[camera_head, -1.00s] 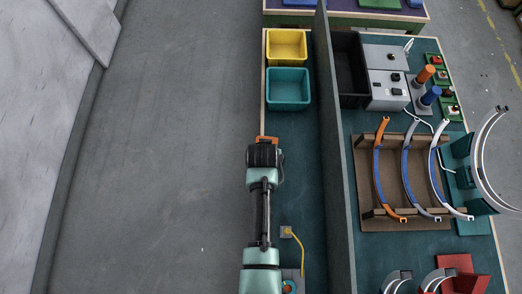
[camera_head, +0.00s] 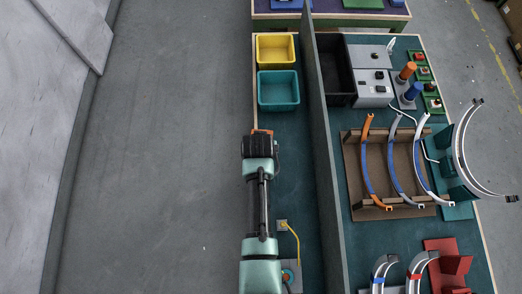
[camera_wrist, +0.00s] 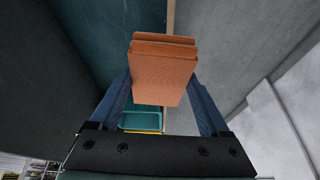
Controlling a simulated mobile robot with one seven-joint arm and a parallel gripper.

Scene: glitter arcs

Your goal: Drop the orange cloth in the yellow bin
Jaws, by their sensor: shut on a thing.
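The orange cloth (camera_wrist: 163,75) is a folded block between the two blue fingers of my gripper (camera_wrist: 165,95) in the wrist view. My gripper is shut on it. In the head view only a small orange edge of the cloth (camera_head: 262,132) shows beyond my gripper (camera_head: 262,137), whose fingers are hidden by my wrist. The yellow bin (camera_head: 275,34) stands at the far end of the narrow green table strip, apart from the cloth. Its inside looks empty. A yellow edge of the bin (camera_wrist: 143,131) shows in the wrist view.
A teal bin (camera_head: 278,75) stands between my gripper and the yellow bin. A tall dark divider (camera_head: 327,150) runs along the right of the strip. Beyond it are a rack with curved arcs (camera_head: 370,160) and a black tray (camera_head: 333,70). Open floor lies left.

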